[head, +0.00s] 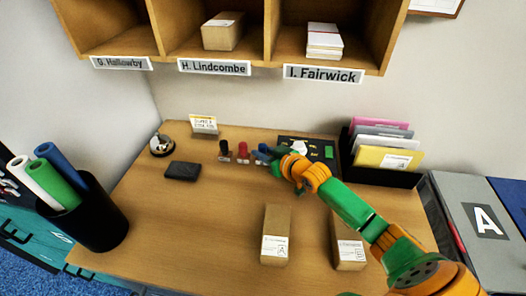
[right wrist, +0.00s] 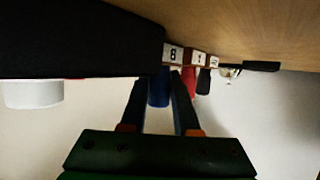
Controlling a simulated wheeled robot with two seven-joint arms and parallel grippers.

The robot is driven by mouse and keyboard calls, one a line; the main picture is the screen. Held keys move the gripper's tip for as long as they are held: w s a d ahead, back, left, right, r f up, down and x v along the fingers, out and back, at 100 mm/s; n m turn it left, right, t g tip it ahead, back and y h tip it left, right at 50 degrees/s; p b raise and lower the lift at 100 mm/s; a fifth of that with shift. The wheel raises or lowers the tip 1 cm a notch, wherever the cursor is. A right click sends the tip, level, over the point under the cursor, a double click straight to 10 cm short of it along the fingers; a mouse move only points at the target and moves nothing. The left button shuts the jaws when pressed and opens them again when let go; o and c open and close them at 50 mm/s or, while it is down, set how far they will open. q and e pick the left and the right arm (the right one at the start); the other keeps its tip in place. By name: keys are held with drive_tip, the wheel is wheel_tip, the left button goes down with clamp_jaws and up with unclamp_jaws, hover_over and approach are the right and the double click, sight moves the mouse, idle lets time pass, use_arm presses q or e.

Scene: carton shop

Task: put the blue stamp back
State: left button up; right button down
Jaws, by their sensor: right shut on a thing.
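My right gripper (head: 267,153) is at the back of the desk, its fingers shut around the blue stamp (head: 261,151). In the right wrist view, turned upside down, the blue handle (right wrist: 158,90) sits between the two fingers (right wrist: 160,100). A red stamp (head: 243,152) and a black stamp (head: 224,150) stand upright to its left. The blue stamp looks roughly in line with them. Small white labels show at the stamps' bases in the wrist view. I cannot tell whether the blue stamp's base touches the desk. My left gripper is out of view.
A dark board (head: 290,142) with coloured pieces and a file holder (head: 385,178) stand to the right. A black pad (head: 182,171) lies left of the stamps. Two cartons (head: 276,230) (head: 346,235) stand near the front. The desk's left middle is clear.

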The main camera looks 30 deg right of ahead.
drive_tip(key=shift+f, duration=0.15)
drive_tip(key=c, duration=0.6)
unclamp_jaws()
drive_tip(key=shift+c, duration=0.2)
drive_tip(key=shift+s+r, duration=0.1)
drive_tip(key=shift+r, duration=0.15)
drive_tip(key=p+v, duration=0.1)
drive_tip(key=v, duration=1)
drive_tip(key=shift+s+r, duration=0.1)
drive_tip(key=shift+s, duration=0.3)
drive_tip(key=shift+r, duration=0.1)
